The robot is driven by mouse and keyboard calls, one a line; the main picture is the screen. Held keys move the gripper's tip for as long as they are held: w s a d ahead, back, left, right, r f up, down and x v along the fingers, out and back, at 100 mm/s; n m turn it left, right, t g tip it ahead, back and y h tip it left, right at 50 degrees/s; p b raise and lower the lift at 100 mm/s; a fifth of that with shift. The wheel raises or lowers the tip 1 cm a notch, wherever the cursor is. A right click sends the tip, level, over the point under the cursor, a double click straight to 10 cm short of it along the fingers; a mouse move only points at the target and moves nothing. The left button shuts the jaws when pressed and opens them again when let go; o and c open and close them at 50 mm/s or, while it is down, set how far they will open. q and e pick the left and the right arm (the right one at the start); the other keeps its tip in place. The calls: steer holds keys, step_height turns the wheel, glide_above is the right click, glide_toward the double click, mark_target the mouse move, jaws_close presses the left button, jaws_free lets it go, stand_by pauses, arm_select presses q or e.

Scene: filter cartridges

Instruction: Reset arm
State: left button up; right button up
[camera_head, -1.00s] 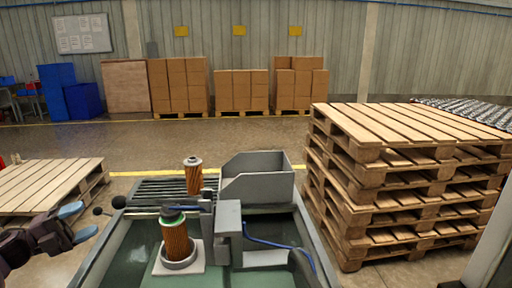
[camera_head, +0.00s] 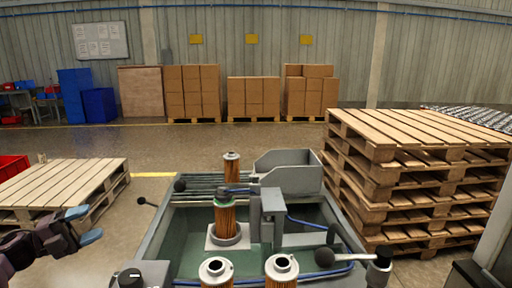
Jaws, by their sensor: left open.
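My left gripper (camera_head: 84,224) is at the left of the head view. Its two blue-tipped fingers are apart with nothing between them. It is left of the green-grey workstation (camera_head: 165,236), clear of it. One copper-coloured filter cartridge (camera_head: 226,222) with a green top stands upright in a round holder (camera_head: 225,241) on the workstation. Another cartridge (camera_head: 231,168) stands behind it on the slatted rack. Two more cartridges, left (camera_head: 216,272) and right (camera_head: 282,269), show at the bottom edge, partly cut off. My right gripper is not in view.
A grey open bin (camera_head: 290,180) sits at the workstation's back right. A tall pallet stack (camera_head: 352,190) stands close on the right. A low pallet (camera_head: 62,182) lies at the left behind my left gripper. Boxes (camera_head: 192,92) line the far wall. The floor between is clear.

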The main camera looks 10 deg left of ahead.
arm_select(q)
steer(key=s+d+f+n+t+y, duration=0.3)
steer(key=s+f+n+y, duration=0.9)
steer(key=f, duration=0.5)
steer(key=s+d+f+n+g+y, duration=0.1)
steer(key=s+f+n+g+y, duration=0.2)
steer(key=s, duration=0.7)
steer(key=s+d+f+n+g+y, duration=0.1)
steer(key=s+d+f+n+g, duration=0.15)
steer(key=s+f, duration=0.5)
steer(key=s+d+f+n, duration=0.1)
steer(key=s+d+n, duration=0.1)
steer(key=d+n, duration=0.95)
steer(key=shift+w+d+r+m+t+p, duration=0.1)
steer(key=shift+d+r+m+t+p, duration=0.25)
steer(key=shift+r+p, duration=0.65)
steer(key=shift+w+d+r+m+t+p, duration=0.25)
steer(key=shift+d+r+p, duration=0.4)
steer(key=shift+p, duration=0.5)
steer(key=shift+d+r+m+t+p, duration=0.25)
steer(key=shift+r+m+p, duration=0.15)
steer(key=shift+r+p, duration=0.65)
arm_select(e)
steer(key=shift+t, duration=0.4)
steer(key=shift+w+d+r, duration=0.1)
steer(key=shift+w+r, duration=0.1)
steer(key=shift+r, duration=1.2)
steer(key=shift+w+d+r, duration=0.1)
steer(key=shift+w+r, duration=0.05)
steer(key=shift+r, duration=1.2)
